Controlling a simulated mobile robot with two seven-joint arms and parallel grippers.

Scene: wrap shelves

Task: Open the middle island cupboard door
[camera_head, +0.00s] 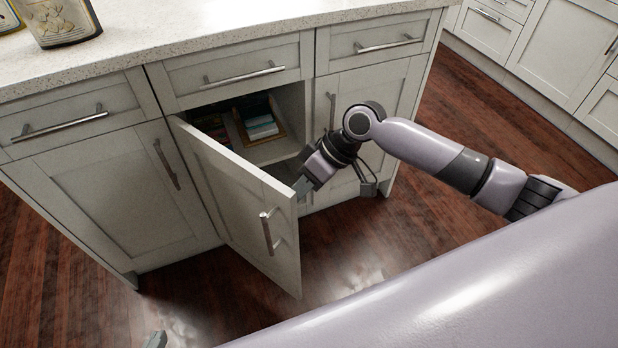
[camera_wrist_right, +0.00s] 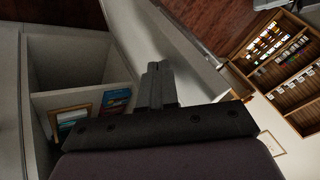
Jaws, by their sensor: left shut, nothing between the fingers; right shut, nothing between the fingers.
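The middle island cupboard door (camera_head: 240,205) stands swung well out from the cabinet, with its bar handle (camera_head: 268,232) on the outer face. My right gripper (camera_head: 300,187) is at the door's free edge, on its inner side, fingers together and empty; the door partly hides its tips. In the right wrist view its shut fingers (camera_wrist_right: 158,86) lie between the open cupboard and the pale door panel (camera_wrist_right: 185,50). Inside the cupboard, books (camera_head: 257,120) rest on a shelf; they also show in the right wrist view (camera_wrist_right: 115,101).
The left door (camera_head: 110,195) and the right door (camera_head: 365,110) of the island are closed, as are the drawers above. A decorated canister (camera_head: 60,18) stands on the countertop (camera_head: 190,28). Wooden floor (camera_head: 480,95) is clear towards the far cabinets (camera_head: 565,50).

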